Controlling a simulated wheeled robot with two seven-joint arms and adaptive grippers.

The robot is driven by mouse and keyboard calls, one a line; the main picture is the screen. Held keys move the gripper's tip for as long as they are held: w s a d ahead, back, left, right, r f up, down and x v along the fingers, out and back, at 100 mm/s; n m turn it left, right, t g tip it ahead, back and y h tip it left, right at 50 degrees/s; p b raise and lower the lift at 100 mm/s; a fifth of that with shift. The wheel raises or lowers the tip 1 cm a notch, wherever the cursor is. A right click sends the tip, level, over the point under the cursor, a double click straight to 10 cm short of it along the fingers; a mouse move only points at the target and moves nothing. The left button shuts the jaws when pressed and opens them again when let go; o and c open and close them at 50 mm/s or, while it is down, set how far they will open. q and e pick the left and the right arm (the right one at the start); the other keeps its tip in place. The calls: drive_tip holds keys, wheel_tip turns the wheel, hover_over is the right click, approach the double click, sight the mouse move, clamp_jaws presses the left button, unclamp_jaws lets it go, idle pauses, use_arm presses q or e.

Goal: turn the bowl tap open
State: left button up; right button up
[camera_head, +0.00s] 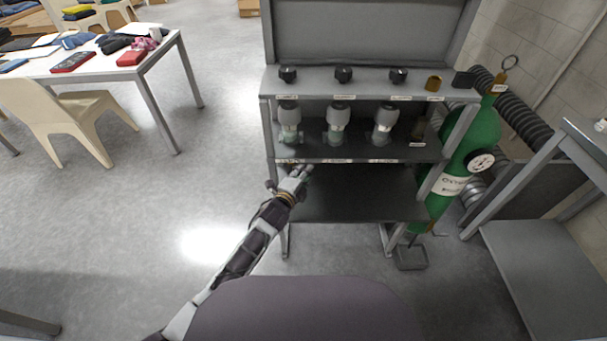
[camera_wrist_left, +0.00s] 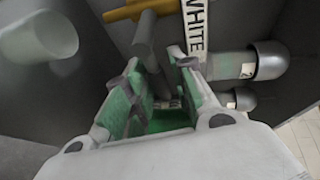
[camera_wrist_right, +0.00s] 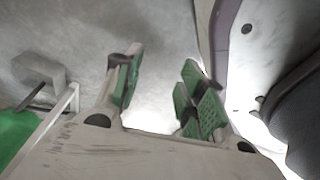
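My left gripper (camera_head: 303,171) is at the left front edge of the washer's middle shelf, just below its label strip. In the left wrist view its green-padded fingers (camera_wrist_left: 160,78) are apart, with a grey rod-like part (camera_wrist_left: 147,60) between them. I cannot tell whether either pad touches it. A yellow bar (camera_wrist_left: 138,11) and a label reading "WHITE" (camera_wrist_left: 195,28) are beyond the fingertips. No readable label marks the bowl tap, so I cannot tell whether this rod is it. My right gripper (camera_wrist_right: 158,85) is open and empty, away from the washer.
The washer's top shelf carries black knobs (camera_head: 343,74) and a brass knob (camera_head: 433,83). Glass-and-grey units (camera_head: 338,124) stand on the shelf below. A green oxygen cylinder (camera_head: 470,150) is at the right. A white table (camera_head: 110,66) and chair (camera_head: 68,115) stand left; floor between is clear.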

use_arm(q)
drive_tip(key=shift+c, duration=0.2)
drive_tip(key=c, duration=0.5)
clamp_jaws()
use_arm(e)
drive_tip(key=shift+w+r, duration=0.15)
drive_tip(key=shift+w, duration=0.5)
drive_tip(key=shift+s+d, duration=0.1)
